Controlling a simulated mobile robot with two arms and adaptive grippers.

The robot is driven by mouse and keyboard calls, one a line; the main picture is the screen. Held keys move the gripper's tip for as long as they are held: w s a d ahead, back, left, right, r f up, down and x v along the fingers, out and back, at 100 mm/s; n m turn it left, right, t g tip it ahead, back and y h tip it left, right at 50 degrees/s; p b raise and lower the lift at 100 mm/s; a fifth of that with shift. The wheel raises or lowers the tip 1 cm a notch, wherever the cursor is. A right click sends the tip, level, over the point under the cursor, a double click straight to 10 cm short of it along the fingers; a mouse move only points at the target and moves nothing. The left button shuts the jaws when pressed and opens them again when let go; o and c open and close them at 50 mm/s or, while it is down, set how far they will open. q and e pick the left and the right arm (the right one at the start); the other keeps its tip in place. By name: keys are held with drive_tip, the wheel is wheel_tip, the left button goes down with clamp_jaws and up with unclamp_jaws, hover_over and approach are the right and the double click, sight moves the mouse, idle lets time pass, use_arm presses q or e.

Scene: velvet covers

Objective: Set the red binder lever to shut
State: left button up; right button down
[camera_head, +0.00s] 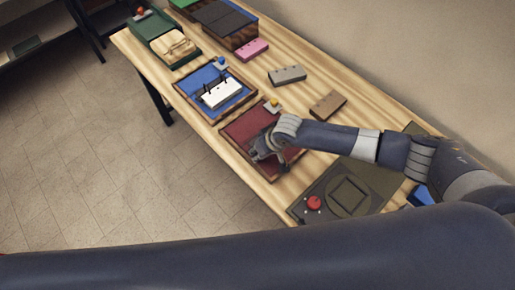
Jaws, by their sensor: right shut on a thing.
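The red binder (238,131) lies open on the wooden table, a dark red panel in a brown frame. A small yellow knob (274,102) on a grey plate sits at its far corner and looks like its lever. My right gripper (264,156) is low over the near right part of the binder, apart from that knob. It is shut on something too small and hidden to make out. My gripper and forearm cover much of the binder's right side, including any rings there. My left gripper is out of view.
A blue binder (187,84) with a white punched block (220,93) lies to the left, a green one (155,30) beyond it. Pink (253,48), grey (287,75) and brown (328,105) blocks lie behind. An olive panel with a red knob (314,203) is at right.

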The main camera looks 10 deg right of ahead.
drive_tip(key=c, duration=1.5)
unclamp_jaws()
drive_tip(key=shift+c, duration=0.2)
